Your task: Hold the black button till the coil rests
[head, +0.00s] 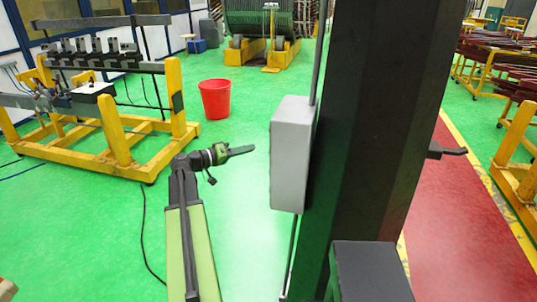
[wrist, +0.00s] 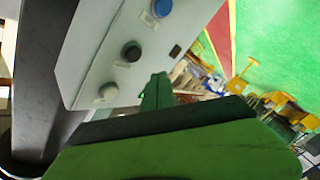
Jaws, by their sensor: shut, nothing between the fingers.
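A grey control box (head: 291,150) is fixed to a dark column; its button face is turned away in the head view. The wrist view shows the box face (wrist: 90,60) with a blue button (wrist: 162,8), the black button (wrist: 131,52) and a white button (wrist: 108,92) in a slanting row. My gripper (head: 248,150) is shut and empty, left of the box with a visible gap in the head view. In the wrist view its fingertips (wrist: 160,78) appear right of and below the black button; I cannot see contact. I cannot clearly identify the coil.
The dark column (head: 375,120) stands right of my arm. A yellow frame (head: 110,130) with machine parts is at left, and a red bucket (head: 215,98) behind. A large ribbed dark green drum (head: 250,18) is at the back.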

